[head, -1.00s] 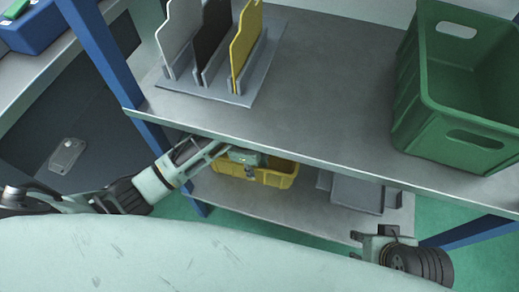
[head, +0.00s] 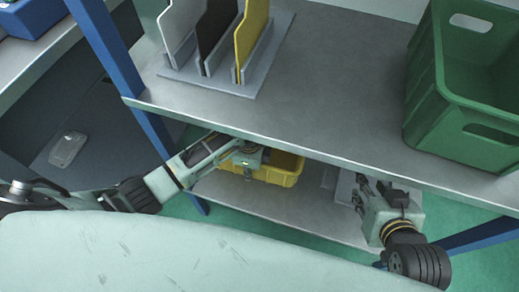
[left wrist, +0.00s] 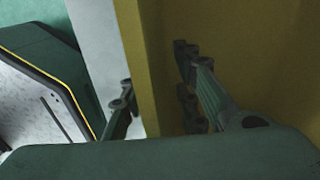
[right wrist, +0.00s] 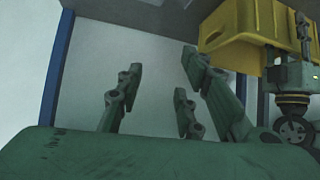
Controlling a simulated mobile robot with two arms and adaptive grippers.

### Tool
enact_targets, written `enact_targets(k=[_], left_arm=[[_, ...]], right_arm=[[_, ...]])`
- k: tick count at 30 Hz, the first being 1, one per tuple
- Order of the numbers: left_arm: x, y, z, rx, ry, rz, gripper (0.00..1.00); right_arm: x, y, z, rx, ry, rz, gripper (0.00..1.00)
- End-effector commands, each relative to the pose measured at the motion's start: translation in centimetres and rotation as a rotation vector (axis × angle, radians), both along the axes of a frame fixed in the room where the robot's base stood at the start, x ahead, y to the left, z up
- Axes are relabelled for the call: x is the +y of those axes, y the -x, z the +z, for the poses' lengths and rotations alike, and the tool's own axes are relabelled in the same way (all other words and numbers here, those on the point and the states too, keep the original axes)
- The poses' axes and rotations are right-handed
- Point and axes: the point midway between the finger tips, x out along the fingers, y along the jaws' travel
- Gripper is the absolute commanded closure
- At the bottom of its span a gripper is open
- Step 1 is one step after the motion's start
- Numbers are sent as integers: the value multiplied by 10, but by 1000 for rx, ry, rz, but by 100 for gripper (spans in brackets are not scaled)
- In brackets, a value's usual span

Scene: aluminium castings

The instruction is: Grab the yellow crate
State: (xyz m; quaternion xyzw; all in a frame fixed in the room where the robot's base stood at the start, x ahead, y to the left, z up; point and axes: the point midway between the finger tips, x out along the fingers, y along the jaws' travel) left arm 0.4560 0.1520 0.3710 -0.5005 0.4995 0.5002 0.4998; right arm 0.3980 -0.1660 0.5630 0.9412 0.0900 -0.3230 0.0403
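The yellow crate (head: 283,170) sits on the lower shelf, partly hidden under the upper shelf's edge. It also shows at the top of the right wrist view (right wrist: 240,32). My left gripper (head: 243,160) is at the crate's near left side. In the left wrist view its fingers (left wrist: 155,85) are spread, one on each side of the crate's wall (left wrist: 138,60); a gap shows between them, and contact is unclear. My right gripper (head: 362,195) is to the right of the crate, apart from it. Its fingers (right wrist: 158,85) are open and empty in the right wrist view.
The upper shelf (head: 320,95) overhangs both grippers. It carries a green crate (head: 455,120) and a rack (head: 225,85) with grey, black and yellow plates. Blue posts (head: 108,45) stand at the shelf corners. Grey flat pieces (head: 345,190) lie on the lower shelf near my right gripper.

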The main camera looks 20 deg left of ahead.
Motion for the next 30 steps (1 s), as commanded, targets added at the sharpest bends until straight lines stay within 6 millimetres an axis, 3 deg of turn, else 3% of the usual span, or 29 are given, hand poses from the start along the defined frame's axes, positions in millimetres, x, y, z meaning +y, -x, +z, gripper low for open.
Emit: enact_targets(k=[6, 14, 24, 30], left_arm=[[0, 0, -12, 1, 1, -1, 71], [0, 0, -13, 1, 0, -1, 71], [0, 1, -13, 1, 0, -1, 100], [0, 1, -13, 1, 0, -1, 100]], right_arm=[[7, -16, 17, -109, -25, 8, 66], [8, -18, 20, -120, -28, 9, 66], [7, -18, 19, -119, -27, 8, 66], [7, -18, 19, -119, -27, 8, 66]])
